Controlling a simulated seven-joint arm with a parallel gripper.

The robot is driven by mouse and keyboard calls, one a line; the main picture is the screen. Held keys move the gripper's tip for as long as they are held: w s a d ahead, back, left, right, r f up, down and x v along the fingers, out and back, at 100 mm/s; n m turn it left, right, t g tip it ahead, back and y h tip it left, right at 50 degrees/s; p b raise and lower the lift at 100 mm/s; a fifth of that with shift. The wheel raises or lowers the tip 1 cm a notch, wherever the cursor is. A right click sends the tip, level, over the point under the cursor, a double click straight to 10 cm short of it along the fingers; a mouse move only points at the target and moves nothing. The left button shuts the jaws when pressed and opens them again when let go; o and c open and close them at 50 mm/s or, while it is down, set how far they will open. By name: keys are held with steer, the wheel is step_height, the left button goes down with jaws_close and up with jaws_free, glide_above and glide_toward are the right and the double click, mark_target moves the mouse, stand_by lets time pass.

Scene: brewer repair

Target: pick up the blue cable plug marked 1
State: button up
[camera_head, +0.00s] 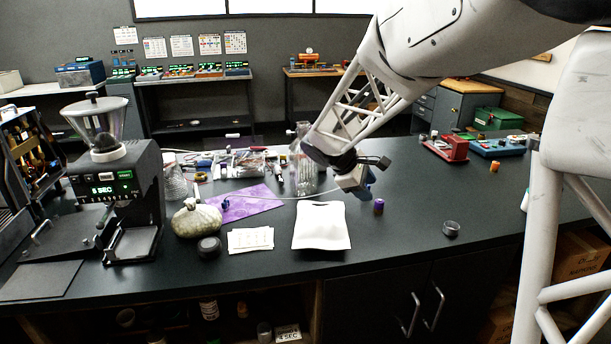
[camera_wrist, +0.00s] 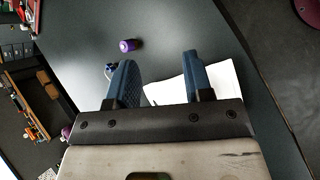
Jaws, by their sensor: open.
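My gripper (camera_head: 368,190) hangs above the counter, right of the white pouch in the head view. Its two blue fingers stand apart with nothing between them in the wrist view (camera_wrist: 161,68). A small blue plug-like piece (camera_head: 225,204) lies on the purple cloth, at the left end of a thin pale cable that runs right towards my gripper. In the wrist view a small blue and white piece (camera_wrist: 108,71) shows beside the left finger, partly hidden by it. No number is readable on either piece, so I cannot tell which is marked 1.
A white pouch (camera_head: 321,226) and a purple cylinder (camera_head: 378,206) are near my gripper. A purple cloth (camera_head: 250,202), a tied bag (camera_head: 197,220), white cards (camera_head: 250,239) and a glass bottle (camera_head: 302,160) are further left. The counter (camera_head: 420,205) is mostly clear to the right.

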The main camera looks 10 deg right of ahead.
steer(key=w+d+f+n+h, duration=0.2)
steer(key=w+f, duration=0.3)
steer(key=w, duration=0.4)
steer(key=w+d+f+n+t+h, duration=0.1)
steer(key=w+f+n, duration=0.3)
steer(key=w, duration=0.5)
steer(key=w+d+f+n+t+h, duration=0.1)
steer(key=w+d+f+n+h, duration=0.1)
steer(key=w+f, duration=0.4)
steer(key=shift+w+d+n+h, duration=0.2)
steer(key=shift+w+n, duration=0.25)
steer(key=shift+w, duration=0.35)
steer(key=shift+w+d+n+h, duration=0.1)
steer(key=shift+w+d+n, duration=0.3)
steer(key=shift+w, duration=0.35)
steer(key=shift+a, duration=0.1)
steer(key=shift+x, duration=1.25)
steer(key=shift+x, duration=2.6)
steer(key=shift+r, duration=0.1)
steer(key=shift+c, duration=0.3)
